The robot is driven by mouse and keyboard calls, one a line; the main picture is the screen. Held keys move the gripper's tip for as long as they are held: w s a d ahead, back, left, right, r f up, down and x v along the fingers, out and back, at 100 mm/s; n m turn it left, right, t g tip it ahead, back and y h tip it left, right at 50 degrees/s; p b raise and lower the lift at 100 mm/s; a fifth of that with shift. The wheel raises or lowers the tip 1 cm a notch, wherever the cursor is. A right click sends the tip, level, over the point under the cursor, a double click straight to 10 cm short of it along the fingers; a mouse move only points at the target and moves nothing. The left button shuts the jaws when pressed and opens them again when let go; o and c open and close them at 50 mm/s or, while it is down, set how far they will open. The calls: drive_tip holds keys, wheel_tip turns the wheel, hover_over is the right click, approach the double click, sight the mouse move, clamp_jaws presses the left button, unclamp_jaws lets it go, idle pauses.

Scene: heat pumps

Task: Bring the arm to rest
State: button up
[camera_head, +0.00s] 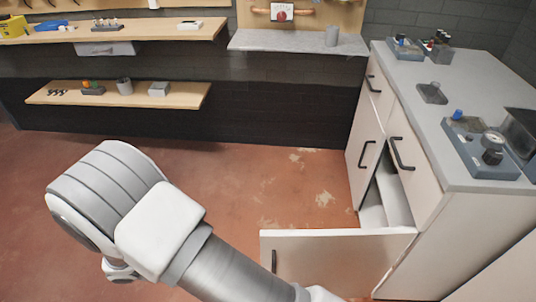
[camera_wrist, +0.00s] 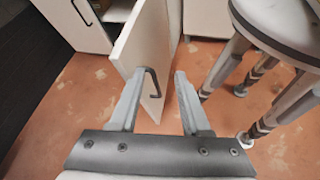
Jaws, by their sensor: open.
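My gripper (camera_wrist: 156,82) shows in the wrist view with its two grey fingers apart. The open cabinet door (camera_wrist: 138,48) stands between and beyond the fingers, and its dark handle (camera_wrist: 153,82) lies close to the left finger. I cannot tell whether the finger touches it. Nothing is clearly held. In the head view my arm bends across the lower left and middle, and the gripper itself is hidden. The cabinet door (camera_head: 335,256) also shows there, swung out from the cabinet (camera_head: 450,230) at lower right.
The cabinet's grey top (camera_head: 460,100) carries gauges and small trays. Wall shelves (camera_head: 110,32) hold several small items, with a lower shelf (camera_head: 190,96) below. The reddish floor (camera_head: 270,180) between my arm and the shelves is clear.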

drive_tip(key=w+d+r+m+g+y, duration=0.2)
drive_tip(key=d+r+m+y, duration=0.3)
drive_tip(key=r, duration=0.4)
drive_tip(key=w+d+r+m+g+y, duration=0.25)
drive_tip(key=d+r+m, duration=0.35)
drive_tip(key=r, duration=0.4)
drive_tip(key=s+d+r+m+t+y, duration=0.5)
drive_tip(key=s+d+r+m+t, duration=0.2)
drive_tip(key=d+r, duration=0.5)
wheel_tip(320, 180, up, 17)
drive_tip(key=p, duration=1.7)
drive_tip(key=shift+d+p, duration=0.3)
drive_tip(key=shift+p, duration=0.05)
drive_tip(key=shift+f+h, duration=0.1)
drive_tip(key=shift+h, duration=0.15)
